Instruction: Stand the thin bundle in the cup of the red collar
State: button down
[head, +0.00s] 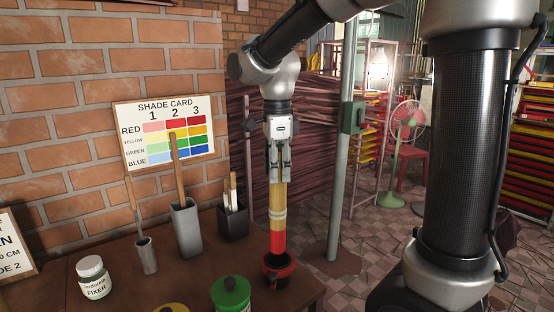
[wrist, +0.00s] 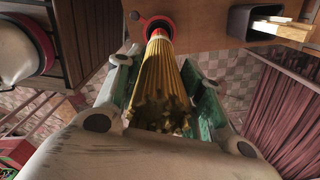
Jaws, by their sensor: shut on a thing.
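My gripper (head: 279,172) is shut on the thin bundle (head: 277,205), a roll of yellow sticks with a pale band and a red lower end. The bundle hangs upright. Its red end is at the mouth of the dark cup with the red collar (head: 270,268), near the table's right edge. I cannot tell whether the end is inside the cup or just above it. In the wrist view, the bundle (wrist: 165,80) runs between the fingers toward the red collar (wrist: 146,21), which shows around its far end.
On the table (head: 190,262) stand a dark box of sticks (head: 233,224), a tall grey holder (head: 187,230), a slim grey holder (head: 147,256), a fixer jar (head: 93,278) and a green-lidded container (head: 231,293). A pale green post (head: 343,150) rises to the right of the bundle.

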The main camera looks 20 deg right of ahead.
jog(key=shift+f, duration=5.05)
jog(key=c, duration=0.8)
grip_release()
notch_tip(320, 180, up, 12)
send_over(277, 204)
jog(key=w, duration=0.2)
jog(key=shift+d, duration=0.35)
